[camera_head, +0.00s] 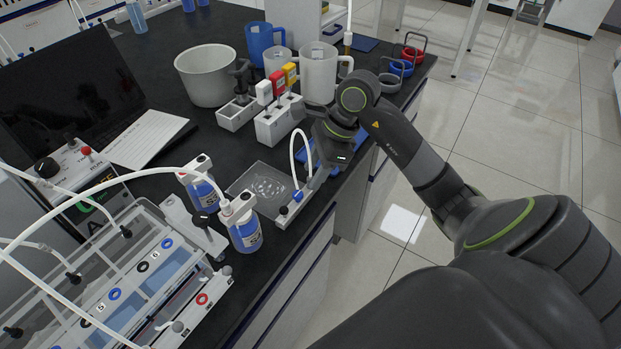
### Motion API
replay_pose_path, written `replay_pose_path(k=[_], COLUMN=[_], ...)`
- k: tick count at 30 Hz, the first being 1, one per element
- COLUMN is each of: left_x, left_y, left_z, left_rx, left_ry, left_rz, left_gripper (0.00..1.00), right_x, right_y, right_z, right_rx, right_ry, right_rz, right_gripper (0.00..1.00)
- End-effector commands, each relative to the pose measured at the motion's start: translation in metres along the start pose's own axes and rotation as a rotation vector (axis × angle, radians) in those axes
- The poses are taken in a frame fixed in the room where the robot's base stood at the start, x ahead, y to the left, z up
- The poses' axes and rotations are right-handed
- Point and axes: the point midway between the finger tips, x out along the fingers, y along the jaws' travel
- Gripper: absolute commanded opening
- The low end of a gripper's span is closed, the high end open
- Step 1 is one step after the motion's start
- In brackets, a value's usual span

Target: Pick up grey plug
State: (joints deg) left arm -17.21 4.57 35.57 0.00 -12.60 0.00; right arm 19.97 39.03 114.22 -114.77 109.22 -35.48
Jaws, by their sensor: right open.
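A white rack (275,124) on the dark bench holds upright plugs in a row. A pale grey-white plug (264,92) stands at its left end, with a red plug (277,82) and a yellow plug (290,74) behind it to the right. My right gripper (307,112) is open at the right side of this rack, seen small and partly covered by my own wrist. I see nothing held in it. Whether it touches the rack, I cannot tell. My left gripper is not in view.
A second holder (237,114) with dark clamps stands left of the rack, near a white pot (206,74). The bench edge is under my arm.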

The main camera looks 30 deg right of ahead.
Motion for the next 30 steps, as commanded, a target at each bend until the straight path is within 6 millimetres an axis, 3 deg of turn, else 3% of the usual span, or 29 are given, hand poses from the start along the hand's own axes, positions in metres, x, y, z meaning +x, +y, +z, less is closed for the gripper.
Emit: replay_pose_path(k=[4, 12, 21, 30], left_x=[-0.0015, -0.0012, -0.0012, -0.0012], left_y=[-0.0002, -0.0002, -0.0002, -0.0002], left_z=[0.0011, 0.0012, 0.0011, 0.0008], left_rx=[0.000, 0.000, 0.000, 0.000], left_ry=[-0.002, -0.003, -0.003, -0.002], left_rz=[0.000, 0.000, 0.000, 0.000], left_gripper=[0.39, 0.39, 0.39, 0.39], right_x=[0.0115, 0.0130, 0.0126, 0.0123], right_y=[0.0004, 0.0001, 0.0001, 0.0000], right_z=[-0.0002, -0.0004, -0.0003, -0.0002], right_rx=[0.001, 0.000, 0.000, 0.000], right_ry=[0.000, 0.001, 0.001, 0.001], right_rz=[0.001, 0.000, 0.000, -0.001], right_gripper=[0.40, 0.39, 0.00, 0.00])
